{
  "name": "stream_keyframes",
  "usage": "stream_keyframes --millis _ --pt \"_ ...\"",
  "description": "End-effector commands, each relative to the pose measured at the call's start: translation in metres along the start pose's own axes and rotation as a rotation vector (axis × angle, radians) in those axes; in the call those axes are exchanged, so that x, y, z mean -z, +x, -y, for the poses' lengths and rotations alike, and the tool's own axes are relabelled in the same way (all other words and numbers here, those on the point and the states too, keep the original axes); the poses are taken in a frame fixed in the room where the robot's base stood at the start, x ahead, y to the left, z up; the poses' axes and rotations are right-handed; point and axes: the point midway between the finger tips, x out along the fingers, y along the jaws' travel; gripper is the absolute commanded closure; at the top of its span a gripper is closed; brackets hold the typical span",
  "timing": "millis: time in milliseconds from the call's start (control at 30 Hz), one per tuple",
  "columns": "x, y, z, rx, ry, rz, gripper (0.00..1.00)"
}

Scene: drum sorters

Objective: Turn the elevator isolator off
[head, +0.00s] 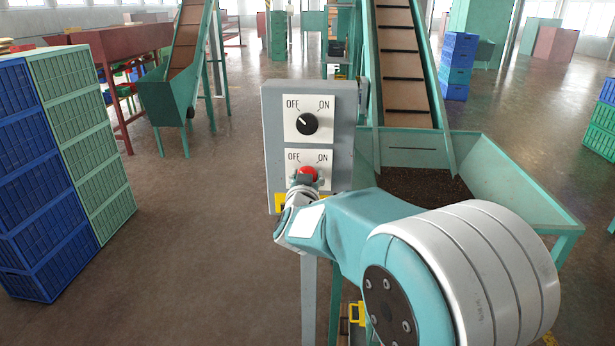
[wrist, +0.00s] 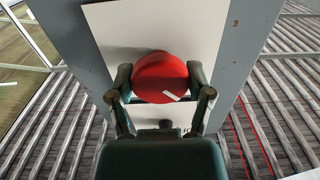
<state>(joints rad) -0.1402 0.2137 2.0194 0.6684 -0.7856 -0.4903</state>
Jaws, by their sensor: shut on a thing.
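A grey control box (head: 270,130) stands upright on a post and carries two white plates. The lower plate (head: 323,175) has a red knob (head: 308,172) under the words OFF and ON. My gripper (head: 306,178) reaches it from below and is shut on it. In the wrist view one finger lies on each side of the red knob (wrist: 158,72). Its white mark points to the lower right there, towards partly hidden, upside-down lettering. In the head view this mark cannot be made out. The upper plate's black knob (head: 308,124) points up-left, towards OFF.
A conveyor (head: 404,62) rises behind the box, with a green hopper (head: 515,190) of dark material at its foot. Blue crates (head: 27,170) and green crates (head: 82,140) are stacked at the left. The floor between crates and box is clear.

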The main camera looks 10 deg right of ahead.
Motion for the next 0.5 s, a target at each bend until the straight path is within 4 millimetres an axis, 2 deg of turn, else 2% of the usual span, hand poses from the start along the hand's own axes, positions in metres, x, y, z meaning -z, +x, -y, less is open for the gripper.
stream_keyframes --millis 33,500 --pt "-0.0076 -0.0011 0.0009 0.004 -0.015 0.017 0.81" --pt "-0.0077 -0.0010 0.0006 0.003 -0.040 0.018 0.81"
